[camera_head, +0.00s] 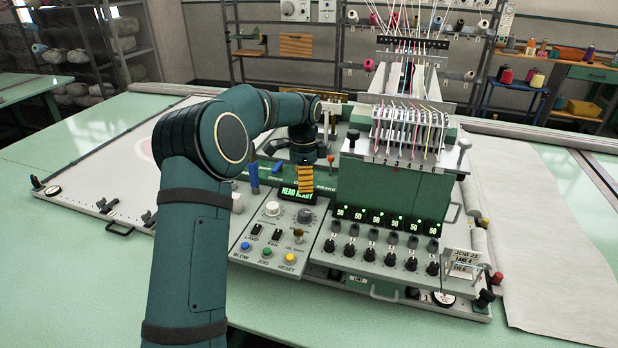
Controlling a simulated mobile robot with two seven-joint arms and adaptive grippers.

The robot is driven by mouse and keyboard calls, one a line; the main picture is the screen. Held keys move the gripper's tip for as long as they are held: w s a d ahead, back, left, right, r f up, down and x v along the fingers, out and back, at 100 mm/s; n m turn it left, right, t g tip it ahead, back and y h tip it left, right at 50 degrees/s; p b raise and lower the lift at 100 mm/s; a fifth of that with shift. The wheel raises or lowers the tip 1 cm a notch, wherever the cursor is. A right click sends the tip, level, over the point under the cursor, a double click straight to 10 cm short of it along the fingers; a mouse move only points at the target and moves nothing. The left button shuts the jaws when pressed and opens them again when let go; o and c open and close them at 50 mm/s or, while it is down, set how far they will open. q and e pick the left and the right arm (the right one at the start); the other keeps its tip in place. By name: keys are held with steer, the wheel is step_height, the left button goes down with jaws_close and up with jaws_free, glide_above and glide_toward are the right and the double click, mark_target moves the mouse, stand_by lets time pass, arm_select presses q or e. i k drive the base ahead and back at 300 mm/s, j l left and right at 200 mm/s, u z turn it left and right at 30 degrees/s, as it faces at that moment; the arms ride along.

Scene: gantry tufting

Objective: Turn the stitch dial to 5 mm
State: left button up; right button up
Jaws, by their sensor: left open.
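My left gripper (306,182) points down above the green "HEAD READY" display (297,194) of the control panel, its yellow-striped finger partly covering the sign. It is open, and I see nothing held in it. Just below are a pale round knob (272,209) and a dark round dial (307,217) on the grey panel (261,235). Their small lettering is too blurred to read, so I cannot tell which is the stitch dial or its setting. The gripper appears apart from both. My right gripper is out of view.
Blue, green and yellow buttons (289,258) line the panel's front. A blue-handled lever (253,175) stands left of the gripper. Right of it rises the green tufting head (360,190) with several small black knobs (390,257) below. A job card (461,263) stands at right.

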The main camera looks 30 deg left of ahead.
mark_target(273, 210)
steer(key=k, duration=1)
